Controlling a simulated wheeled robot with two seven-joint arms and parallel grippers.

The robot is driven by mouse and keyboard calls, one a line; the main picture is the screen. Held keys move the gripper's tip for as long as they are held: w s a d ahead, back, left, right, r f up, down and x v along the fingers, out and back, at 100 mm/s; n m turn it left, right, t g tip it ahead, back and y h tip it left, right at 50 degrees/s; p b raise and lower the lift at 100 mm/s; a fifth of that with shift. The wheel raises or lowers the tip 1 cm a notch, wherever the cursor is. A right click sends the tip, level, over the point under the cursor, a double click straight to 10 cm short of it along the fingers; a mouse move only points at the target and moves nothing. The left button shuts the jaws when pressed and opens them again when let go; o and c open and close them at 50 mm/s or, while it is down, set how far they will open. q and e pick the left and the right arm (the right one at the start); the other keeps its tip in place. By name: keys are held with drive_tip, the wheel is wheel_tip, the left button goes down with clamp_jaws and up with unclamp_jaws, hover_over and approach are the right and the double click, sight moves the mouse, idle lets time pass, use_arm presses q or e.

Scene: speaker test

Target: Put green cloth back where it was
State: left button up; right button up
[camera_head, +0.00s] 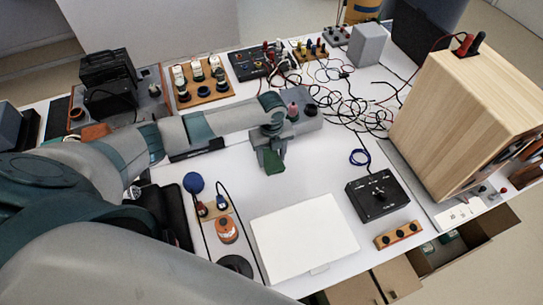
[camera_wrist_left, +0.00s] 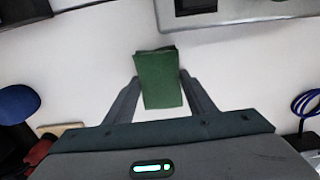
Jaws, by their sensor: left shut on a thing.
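A folded green cloth (camera_wrist_left: 160,80) is between the two fingers of my left gripper (camera_wrist_left: 160,90) in the left wrist view. The gripper is shut on it. In the head view the green cloth (camera_head: 273,163) hangs below my left gripper (camera_head: 271,152), over the white table (camera_head: 225,170). I cannot tell whether the cloth touches the table top. My right gripper is not in view.
A white flat box (camera_head: 305,235) lies at the front, with a black box with a knob (camera_head: 378,195) to its right. A wooden cabinet (camera_head: 470,115) stands at the right. Tangled wires (camera_head: 355,110) cover the back.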

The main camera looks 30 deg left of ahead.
sight(272, 159)
use_arm(q)
drive_tip(key=o, duration=1)
wheel_tip(272, 159, up, 12)
drive_tip(key=shift+r+b, duration=0.1)
drive_tip(key=shift+b, duration=1.05)
